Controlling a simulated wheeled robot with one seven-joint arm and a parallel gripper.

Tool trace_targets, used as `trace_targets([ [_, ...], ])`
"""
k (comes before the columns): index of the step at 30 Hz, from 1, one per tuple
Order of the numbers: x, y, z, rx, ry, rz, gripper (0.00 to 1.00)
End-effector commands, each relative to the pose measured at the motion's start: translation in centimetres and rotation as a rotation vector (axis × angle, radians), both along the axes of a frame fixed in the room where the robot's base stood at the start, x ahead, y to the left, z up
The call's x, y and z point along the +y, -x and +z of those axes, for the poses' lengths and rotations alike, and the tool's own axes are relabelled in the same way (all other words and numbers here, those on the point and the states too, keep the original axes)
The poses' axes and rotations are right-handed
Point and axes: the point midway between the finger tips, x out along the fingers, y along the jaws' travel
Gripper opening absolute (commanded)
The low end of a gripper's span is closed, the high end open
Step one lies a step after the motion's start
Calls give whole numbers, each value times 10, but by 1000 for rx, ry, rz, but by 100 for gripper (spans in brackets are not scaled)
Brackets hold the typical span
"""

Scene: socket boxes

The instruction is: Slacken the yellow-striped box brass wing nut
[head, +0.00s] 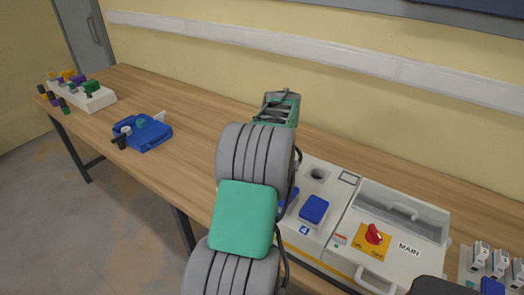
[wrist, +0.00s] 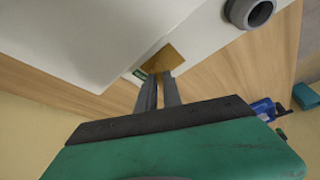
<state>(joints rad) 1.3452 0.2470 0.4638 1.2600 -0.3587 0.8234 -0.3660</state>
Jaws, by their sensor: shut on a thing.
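The yellow-striped box (head: 334,174) is a pale box with blue socket covers. It stands on the bench at centre right in the head view, and a yellow stripe shows low on its front. My arm hides its left part. In the wrist view a pale box wall (wrist: 90,35) fills the top left. My gripper (wrist: 159,76) has its two fingers close together at a small brass-coloured patch by the box's edge. The fingers are shut on what seems to be the brass wing nut (wrist: 165,58), mostly hidden. Its wings cannot be made out.
A white box with a red switch (head: 373,234) adjoins on the right. A blue case (head: 142,132) and a rack of coloured plugs (head: 92,97) stand further left. The bench between the blue case and my arm is clear. A grey round fitting (wrist: 250,12) sticks out in the wrist view.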

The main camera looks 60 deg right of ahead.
Motion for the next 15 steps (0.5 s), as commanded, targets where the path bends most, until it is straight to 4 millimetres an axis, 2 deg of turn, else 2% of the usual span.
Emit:
trace_targets([
  [15, -3, 3, 1, 1, -5, 407, 0],
])
